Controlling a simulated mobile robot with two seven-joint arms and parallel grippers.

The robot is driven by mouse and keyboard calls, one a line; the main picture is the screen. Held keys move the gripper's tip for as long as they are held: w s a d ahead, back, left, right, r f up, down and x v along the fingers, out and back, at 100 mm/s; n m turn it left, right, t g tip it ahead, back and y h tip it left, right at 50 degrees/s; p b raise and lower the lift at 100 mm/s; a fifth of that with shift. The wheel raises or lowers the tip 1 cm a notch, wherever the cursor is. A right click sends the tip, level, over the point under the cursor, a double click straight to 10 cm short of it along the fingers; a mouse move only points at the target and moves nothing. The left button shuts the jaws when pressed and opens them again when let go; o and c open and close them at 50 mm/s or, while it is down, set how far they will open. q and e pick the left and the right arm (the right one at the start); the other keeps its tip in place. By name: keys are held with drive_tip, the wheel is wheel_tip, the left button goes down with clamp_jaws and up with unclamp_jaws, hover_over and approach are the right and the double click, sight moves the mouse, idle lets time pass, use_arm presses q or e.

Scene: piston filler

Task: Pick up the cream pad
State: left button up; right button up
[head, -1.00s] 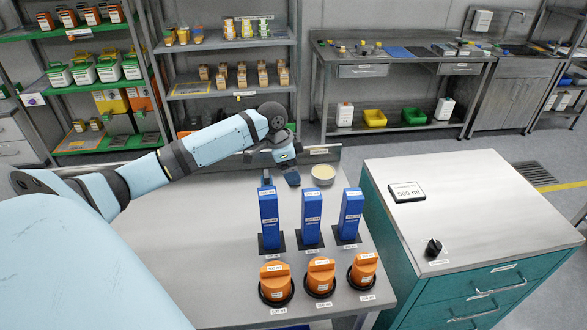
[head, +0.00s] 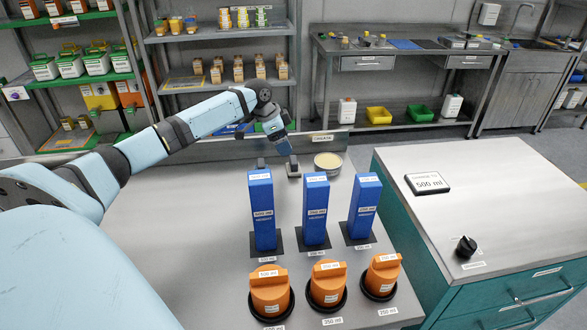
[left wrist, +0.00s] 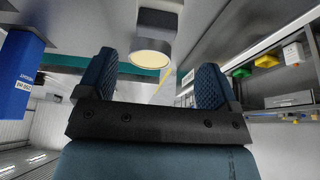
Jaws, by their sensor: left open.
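The cream pad (head: 328,160) is the pale round top of a short grey round holder at the back of the steel table, behind the blue blocks. It also shows in the left wrist view (left wrist: 150,58), beyond and between my fingers. My left gripper (head: 278,165) is open and empty, just left of the pad in the head view and apart from it. Its two dark ribbed fingers also show in the left wrist view (left wrist: 154,75). My right gripper is not in view.
Three tall blue blocks (head: 316,210) stand in front of the pad. Three orange knobbed pieces (head: 327,283) sit in black rings nearer the front. A low back rail (head: 330,137) runs behind the pad. A teal cabinet (head: 480,210) stands at right. The table's left part is clear.

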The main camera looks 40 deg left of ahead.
sight(293, 159)
use_arm(q)
drive_tip(key=x, duration=0.7)
drive_tip(key=shift+s+d+f, duration=0.1)
drive_tip(key=shift+d+f, duration=0.1)
drive_tip(key=shift+f, duration=0.05)
drive_tip(key=shift+r, duration=0.1)
drive_tip(key=c, duration=1)
